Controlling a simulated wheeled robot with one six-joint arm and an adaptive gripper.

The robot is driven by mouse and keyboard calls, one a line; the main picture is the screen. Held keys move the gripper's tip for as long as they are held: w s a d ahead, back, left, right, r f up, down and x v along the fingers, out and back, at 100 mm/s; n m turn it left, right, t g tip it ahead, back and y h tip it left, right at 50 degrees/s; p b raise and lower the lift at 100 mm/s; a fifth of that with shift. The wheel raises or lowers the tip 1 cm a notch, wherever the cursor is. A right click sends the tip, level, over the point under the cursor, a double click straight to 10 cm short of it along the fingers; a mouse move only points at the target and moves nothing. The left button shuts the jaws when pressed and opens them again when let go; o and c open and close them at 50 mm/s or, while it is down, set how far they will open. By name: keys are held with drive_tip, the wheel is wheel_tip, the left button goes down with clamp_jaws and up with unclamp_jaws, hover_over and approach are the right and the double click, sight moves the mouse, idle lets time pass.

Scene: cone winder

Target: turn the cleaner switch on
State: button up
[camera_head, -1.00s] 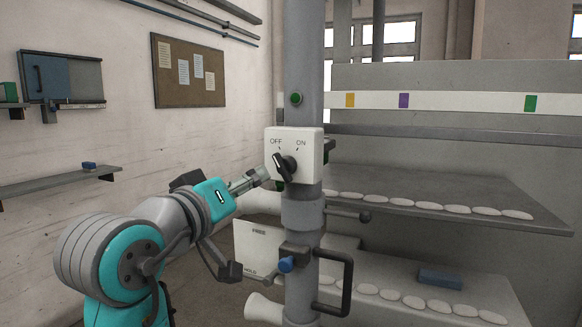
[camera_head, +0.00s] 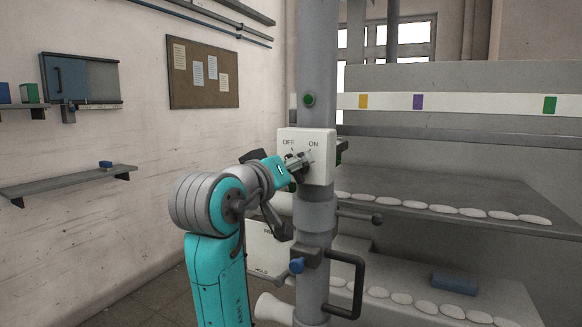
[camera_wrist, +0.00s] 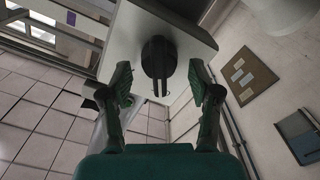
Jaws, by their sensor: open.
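The cleaner switch is a white box (camera_head: 322,150) marked OFF at left and ON at right, fixed to a grey upright post. Its black round knob (camera_wrist: 158,55) shows in the wrist view, on the face of the white box (camera_wrist: 192,38). In the head view my gripper (camera_head: 302,163) is at the front of the box and covers most of the knob, so the pointer's direction is hard to tell. In the wrist view my gripper (camera_wrist: 160,72) is open, with one finger on each side of the knob and a gap visible on both sides.
The grey post (camera_head: 316,215) carries a green button (camera_head: 309,100) above the box. Below are a blue knob (camera_head: 296,265) and a dark bar handle (camera_head: 359,285). Shelves with white pieces (camera_head: 443,208) stand at right. A corkboard (camera_head: 204,74) hangs on the left wall.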

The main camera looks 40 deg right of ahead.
drive_tip(key=shift+d, duration=0.15)
drive_tip(key=shift+c, duration=0.2)
drive_tip(key=c, duration=1.1)
drive_tip(key=m, duration=0.5)
drive_tip(key=shift+s+m, duration=0.1)
drive_tip(key=shift+m, duration=0.3)
drive_tip(key=m, duration=0.6)
drive_tip(key=shift+s+d, duration=0.1)
drive_tip(key=shift+s, duration=0.1)
